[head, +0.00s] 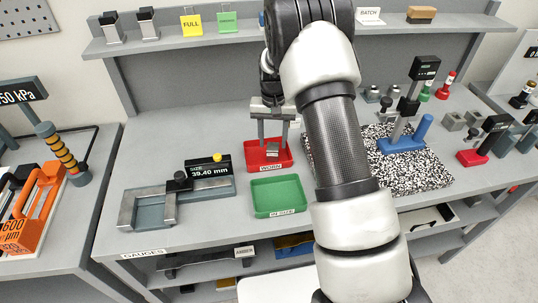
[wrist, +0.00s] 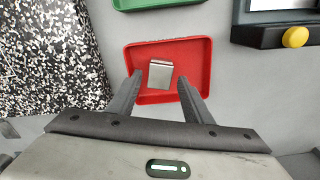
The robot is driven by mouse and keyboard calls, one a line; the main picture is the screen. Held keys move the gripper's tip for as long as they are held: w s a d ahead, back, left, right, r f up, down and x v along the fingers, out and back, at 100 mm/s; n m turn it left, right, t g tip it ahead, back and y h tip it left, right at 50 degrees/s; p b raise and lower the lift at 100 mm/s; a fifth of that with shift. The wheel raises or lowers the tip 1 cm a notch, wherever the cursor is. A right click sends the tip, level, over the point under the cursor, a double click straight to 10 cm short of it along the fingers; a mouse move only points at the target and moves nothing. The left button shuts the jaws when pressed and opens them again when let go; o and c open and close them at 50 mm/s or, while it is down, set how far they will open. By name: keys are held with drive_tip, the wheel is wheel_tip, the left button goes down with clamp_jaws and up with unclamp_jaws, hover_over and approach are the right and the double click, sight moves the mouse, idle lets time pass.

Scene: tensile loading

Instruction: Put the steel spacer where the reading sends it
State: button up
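The steel spacer (wrist: 161,74), a small grey block, is in the red tray (wrist: 201,58) in the wrist view. It also shows in the head view (head: 272,149), in the red tray (head: 254,160) labelled WORN. My gripper (wrist: 159,80) is open above this tray, with a finger on either side of the spacer and gaps between. It also shows in the head view (head: 273,138), pointing down. The gauge display (head: 209,181) reads 39.40 mm. The green tray (head: 278,194), labelled IN SIZE, is empty, in front of the red one.
A caliper-like gauge (head: 150,206) lies left of the trays, and a yellow button (head: 217,157) is on its display. A speckled mat (head: 425,175) with a blue-based stand is to the right. A shelf (head: 180,44) runs behind. My arm hides part of the bench.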

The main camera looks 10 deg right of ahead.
drive_tip(key=shift+o, duration=0.5)
drive_tip(key=shift+s+f, duration=0.1)
wheel_tip(320, 180, up, 18)
drive_tip(key=shift+f+b, duration=0.2)
drive_tip(key=shift+b, duration=0.1)
